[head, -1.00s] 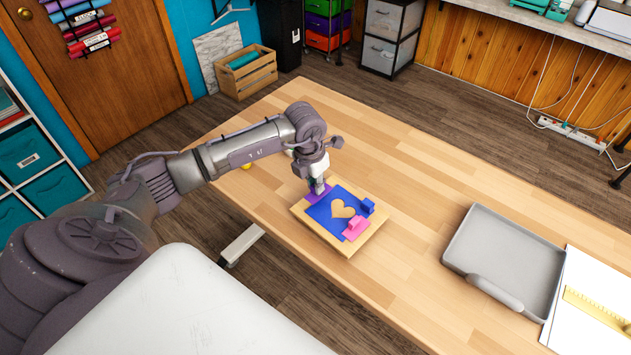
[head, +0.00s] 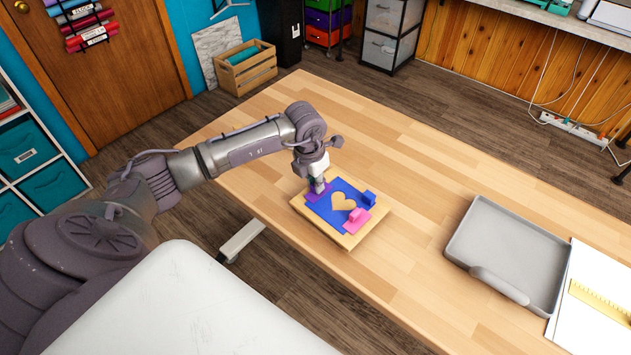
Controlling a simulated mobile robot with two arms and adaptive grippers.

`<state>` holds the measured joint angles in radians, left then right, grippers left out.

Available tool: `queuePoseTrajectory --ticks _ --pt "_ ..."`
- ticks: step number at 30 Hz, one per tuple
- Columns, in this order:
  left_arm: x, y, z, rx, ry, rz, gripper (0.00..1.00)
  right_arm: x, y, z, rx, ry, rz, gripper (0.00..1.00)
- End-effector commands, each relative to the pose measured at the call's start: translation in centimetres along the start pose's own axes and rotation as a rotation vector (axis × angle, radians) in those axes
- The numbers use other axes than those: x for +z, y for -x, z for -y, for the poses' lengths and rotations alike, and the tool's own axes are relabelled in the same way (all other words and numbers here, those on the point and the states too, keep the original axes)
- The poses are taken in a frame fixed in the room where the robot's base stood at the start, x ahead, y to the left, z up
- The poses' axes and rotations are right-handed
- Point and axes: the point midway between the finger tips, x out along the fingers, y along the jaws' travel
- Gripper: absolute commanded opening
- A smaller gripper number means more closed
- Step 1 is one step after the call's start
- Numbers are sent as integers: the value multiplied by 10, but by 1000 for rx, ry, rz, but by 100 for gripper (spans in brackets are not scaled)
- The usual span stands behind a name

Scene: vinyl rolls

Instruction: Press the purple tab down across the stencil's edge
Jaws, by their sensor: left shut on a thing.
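The blue stencil (head: 329,211) with a heart-shaped cutout lies on a square wooden board (head: 347,242) on the table. The purple tab (head: 311,196) is at the stencil's far-left corner, under my left gripper (head: 319,188). My left gripper points down and is shut on the purple tab; its fingertips partly hide the tab. Whether the tab lies flat across the edge I cannot tell. A pink tab (head: 356,222) sits at the stencil's near edge and a blue tab (head: 369,199) at its right corner. My right gripper is not in view.
The wooden table (head: 420,170) has wide free room around the board. A grey tray (head: 510,255) stands at the right, beside white paper (head: 590,300) with a yellow ruler (head: 598,303). A wooden crate (head: 247,72) stands on the floor behind.

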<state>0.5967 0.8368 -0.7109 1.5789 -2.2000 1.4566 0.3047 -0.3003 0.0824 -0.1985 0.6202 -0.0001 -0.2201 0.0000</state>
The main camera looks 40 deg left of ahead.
Motion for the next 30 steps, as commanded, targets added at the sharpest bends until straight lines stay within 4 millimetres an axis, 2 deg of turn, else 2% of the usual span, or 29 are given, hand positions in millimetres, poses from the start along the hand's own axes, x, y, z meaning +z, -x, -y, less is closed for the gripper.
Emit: queuePoseTrajectory --ticks 6,7,11,12,18,22,30 --pt "0 0 0 0 0 0 0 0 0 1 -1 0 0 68" --pt "0 0 0 0 0 0 18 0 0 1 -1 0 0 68" --pt "0 0 0 0 0 -1 40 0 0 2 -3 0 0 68" --pt "0 0 0 0 0 -1 43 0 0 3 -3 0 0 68" --pt "0 0 0 0 0 0 44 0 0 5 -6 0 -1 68" --pt "0 0 0 0 0 0 66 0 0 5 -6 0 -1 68" --pt "0 0 0 0 0 0 68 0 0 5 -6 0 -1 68"
